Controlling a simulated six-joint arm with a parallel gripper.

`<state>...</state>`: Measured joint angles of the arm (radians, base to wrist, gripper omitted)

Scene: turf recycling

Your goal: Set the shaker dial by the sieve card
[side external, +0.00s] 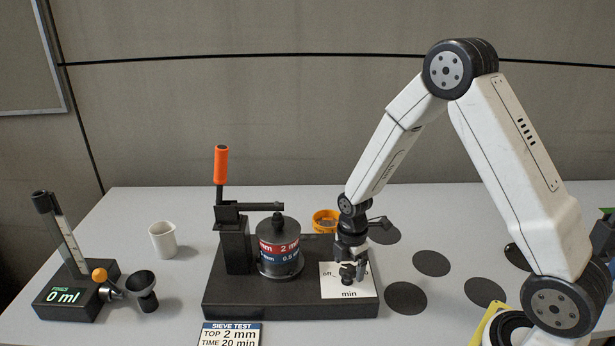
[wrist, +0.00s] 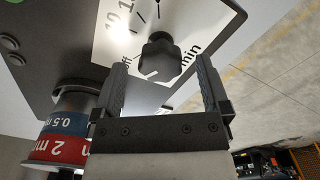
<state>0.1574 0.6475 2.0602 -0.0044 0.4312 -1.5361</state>
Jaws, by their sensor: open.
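The shaker dial is a black knob (wrist: 160,60) on a white plate marked "off" and "min", with numbers including 10. In the side view the dial (side external: 347,272) sits at the right of the black shaker base (side external: 290,304). My gripper (side external: 352,268) points down over it. In the wrist view my gripper (wrist: 163,80) is open, one finger on each side of the knob, with gaps showing. The sieve card (side external: 231,334) at the front edge reads "SIEVE TEST, TOP 2 mm, TIME 20 min". The dial's exact pointer setting cannot be read.
The sieve stack (side external: 279,250), with red and blue bands, stands left of the dial beside the orange-handled clamp (side external: 221,166). A white cup (side external: 163,240) and a "0 ml" device (side external: 66,297) are further left. An orange cup (side external: 325,220) is behind; black discs (side external: 431,263) lie at right.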

